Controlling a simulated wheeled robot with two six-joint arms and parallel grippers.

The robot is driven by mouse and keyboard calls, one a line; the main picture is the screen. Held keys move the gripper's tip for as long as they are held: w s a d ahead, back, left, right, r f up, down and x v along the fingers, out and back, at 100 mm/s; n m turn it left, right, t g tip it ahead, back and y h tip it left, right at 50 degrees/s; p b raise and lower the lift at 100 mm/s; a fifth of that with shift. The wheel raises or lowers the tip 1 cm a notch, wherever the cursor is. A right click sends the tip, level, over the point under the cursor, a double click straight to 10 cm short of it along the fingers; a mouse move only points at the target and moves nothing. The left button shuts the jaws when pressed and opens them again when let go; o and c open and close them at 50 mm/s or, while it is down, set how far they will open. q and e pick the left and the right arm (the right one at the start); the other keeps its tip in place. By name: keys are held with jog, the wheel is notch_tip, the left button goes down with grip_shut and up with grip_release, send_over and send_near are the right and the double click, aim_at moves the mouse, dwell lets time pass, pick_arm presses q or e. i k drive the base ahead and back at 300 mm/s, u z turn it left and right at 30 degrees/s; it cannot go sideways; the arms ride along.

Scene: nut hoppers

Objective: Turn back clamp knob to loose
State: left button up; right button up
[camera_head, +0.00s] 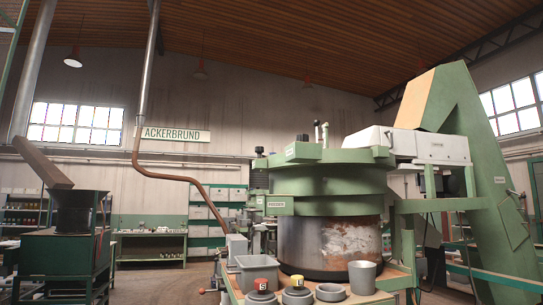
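A large green round machine (330,180) with a rusty steel drum (330,245) fills the middle right. Small dark knobs show on it, one at its upper left (259,151) and one on top (303,138). I cannot tell which part is the back clamp knob, or whether any clamp is tight or loose. Upright handles (321,133) stand on the machine's top. Neither of my grippers is in view.
A green hopper stand (65,250) is at left. Floor between is open.

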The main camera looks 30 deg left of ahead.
aim_at(259, 150)
jog(key=u, duration=0.35)
jog(key=i, duration=0.85)
jog(key=u, duration=0.5)
